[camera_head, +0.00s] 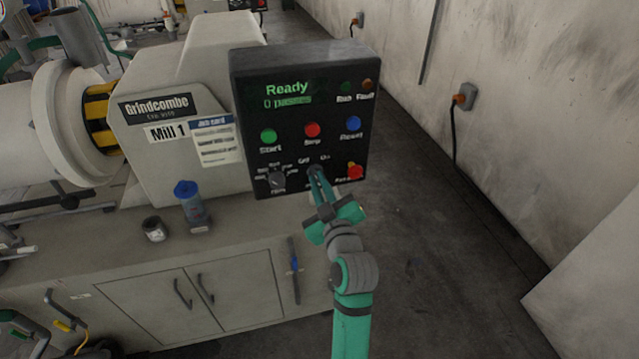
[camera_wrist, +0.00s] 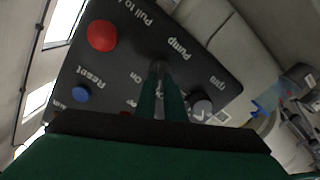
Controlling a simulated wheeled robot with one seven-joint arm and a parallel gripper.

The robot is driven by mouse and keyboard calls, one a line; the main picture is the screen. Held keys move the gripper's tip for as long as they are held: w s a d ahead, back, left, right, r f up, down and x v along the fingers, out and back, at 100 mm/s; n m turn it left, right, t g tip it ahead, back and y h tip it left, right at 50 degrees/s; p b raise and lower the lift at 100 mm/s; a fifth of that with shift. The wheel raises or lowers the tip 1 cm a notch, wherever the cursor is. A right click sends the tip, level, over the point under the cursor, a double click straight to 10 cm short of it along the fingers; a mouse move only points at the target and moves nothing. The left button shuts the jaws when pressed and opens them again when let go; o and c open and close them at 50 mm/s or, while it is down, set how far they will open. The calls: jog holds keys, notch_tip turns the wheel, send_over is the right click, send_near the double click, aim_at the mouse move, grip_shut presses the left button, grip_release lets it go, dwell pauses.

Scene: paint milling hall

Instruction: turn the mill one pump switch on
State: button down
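The mill's dark control panel (camera_head: 243,100) carries the pump switch (camera_head: 314,169), a small dark knob low on its face below the "Off" and "On" labels. In the wrist view the pump switch (camera_wrist: 158,67) sits beside the upside-down word "Pump". My gripper (camera_head: 316,178) reaches up to it from below, with its two narrow green fingers (camera_wrist: 162,82) close together at the knob. They look shut on it, one on each side. The fingers partly hide the knob, so I cannot tell which way it points.
Close by on the panel are the grey mill knob (camera_head: 277,180), the red pull knob (camera_head: 355,171), and the start (camera_head: 268,136), stop (camera_head: 312,130) and reset (camera_head: 353,124) buttons. Floor at right is clear.

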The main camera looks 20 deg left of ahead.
jog(key=shift+m, duration=0.3)
jog(key=m, duration=1.1)
jog(key=shift+w+d+f, duration=0.1)
jog(key=shift+d, duration=0.1)
jog(key=shift+m, duration=0.3)
jog(key=c, duration=1.8)
grip_release()
jog(key=shift+c, duration=0.2)
jog(key=v, duration=1)
jog(key=shift+s+d, duration=0.2)
jog(key=shift+s, duration=0.2)
